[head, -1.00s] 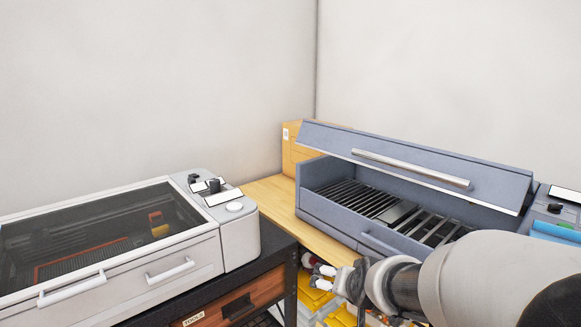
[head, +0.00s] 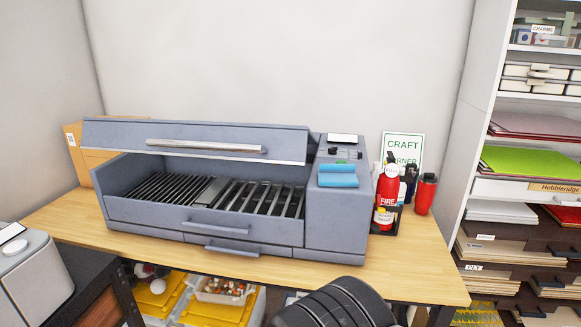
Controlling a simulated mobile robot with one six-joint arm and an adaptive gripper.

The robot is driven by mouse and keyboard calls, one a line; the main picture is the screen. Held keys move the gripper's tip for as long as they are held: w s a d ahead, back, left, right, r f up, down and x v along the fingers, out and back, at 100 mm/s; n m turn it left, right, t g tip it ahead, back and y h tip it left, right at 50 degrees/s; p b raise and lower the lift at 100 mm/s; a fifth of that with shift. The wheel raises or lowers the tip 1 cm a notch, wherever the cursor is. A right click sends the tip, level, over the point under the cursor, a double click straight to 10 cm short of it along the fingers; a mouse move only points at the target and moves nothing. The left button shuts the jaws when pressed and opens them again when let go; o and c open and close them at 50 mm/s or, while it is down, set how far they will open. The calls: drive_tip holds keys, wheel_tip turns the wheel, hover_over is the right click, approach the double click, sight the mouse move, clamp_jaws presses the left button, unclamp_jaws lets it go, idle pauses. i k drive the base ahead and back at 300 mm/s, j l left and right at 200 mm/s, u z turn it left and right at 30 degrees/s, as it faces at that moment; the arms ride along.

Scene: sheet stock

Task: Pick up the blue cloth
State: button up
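The blue cloth (head: 337,181) lies folded on top of the right-hand side section of the grey-blue machine (head: 335,235), just in front of its small control panel. It is fully visible in the head view. Part of my arm shows dark at the bottom centre of the view, below the table's front edge. My gripper itself is not visible, so its state and its distance from the cloth cannot be seen.
The machine's lid (head: 200,138) is raised over a slatted bed. A red fire extinguisher (head: 387,190), a red bottle (head: 426,194) and a craft sign (head: 404,146) stand right of it. Shelves (head: 470,130) rise at far right. Bare wooden tabletop (head: 410,265) shows front right.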

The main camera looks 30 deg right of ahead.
sight(335, 176)
drive_tip(key=z, duration=1.2)
